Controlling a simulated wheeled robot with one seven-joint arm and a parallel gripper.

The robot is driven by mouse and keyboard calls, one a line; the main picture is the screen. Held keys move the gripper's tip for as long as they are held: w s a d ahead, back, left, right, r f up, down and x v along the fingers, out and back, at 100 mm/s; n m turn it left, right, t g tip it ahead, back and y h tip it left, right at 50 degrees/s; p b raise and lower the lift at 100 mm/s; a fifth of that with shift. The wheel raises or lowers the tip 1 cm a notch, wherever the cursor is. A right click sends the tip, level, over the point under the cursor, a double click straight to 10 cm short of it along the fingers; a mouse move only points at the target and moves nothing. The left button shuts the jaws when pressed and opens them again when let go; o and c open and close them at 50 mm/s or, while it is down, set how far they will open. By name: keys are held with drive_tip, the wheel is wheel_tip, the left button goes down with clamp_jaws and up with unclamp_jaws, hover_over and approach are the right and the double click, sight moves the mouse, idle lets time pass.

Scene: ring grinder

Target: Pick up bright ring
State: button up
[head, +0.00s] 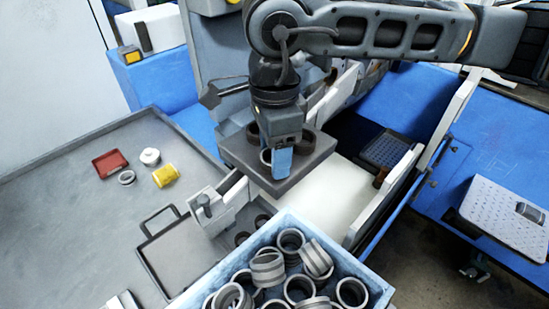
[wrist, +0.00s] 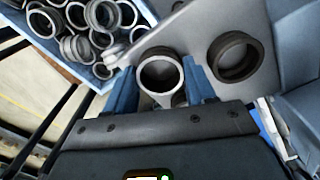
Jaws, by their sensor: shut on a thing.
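The bright ring (wrist: 160,76) has a pale grey rim and a darker inside. In the wrist view it sits between the two blue fingers of my gripper (wrist: 158,70), which is shut on it. In the head view my gripper (head: 274,155) points down over a dark grey block (head: 285,182), and the bright ring (head: 265,157) is partly hidden by a finger. I cannot tell whether the ring touches the block. A dark ring (wrist: 234,58) lies on the block, to the right in the wrist view; dark rings also show around my gripper in the head view (head: 305,143).
A blue bin (head: 376,282) full of grey rings stands in front of the block; it is at the upper left in the wrist view (wrist: 143,12). A grey table (head: 60,220) on the left holds a red tray (head: 110,163) and a yellow cylinder (head: 166,175). A white clamp-like fixture (head: 218,205) stands close to the block.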

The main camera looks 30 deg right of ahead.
drive_tip(key=c, duration=0.4)
drive_tip(key=shift+r, duration=0.15)
drive_tip(key=shift+c, duration=0.2)
drive_tip(key=shift+r, duration=0.25)
drive_tip(key=r, duration=0.1)
drive_tip(key=r+b, duration=0.1)
drive_tip(key=r, duration=0.1)
drive_tip(key=shift+d+r+b, duration=0.2)
drive_tip(key=shift+d+b, duration=0.1)
drive_tip(key=d+r+b, duration=0.2)
drive_tip(key=d+r, duration=0.4)
drive_tip(key=d, duration=0.4)
drive_tip(key=s+d+b, duration=0.3)
drive_tip(key=s+b, duration=0.1)
drive_tip(key=s, duration=1)
drive_tip(key=shift+d+r, duration=0.35)
drive_tip(key=shift+r, duration=0.05)
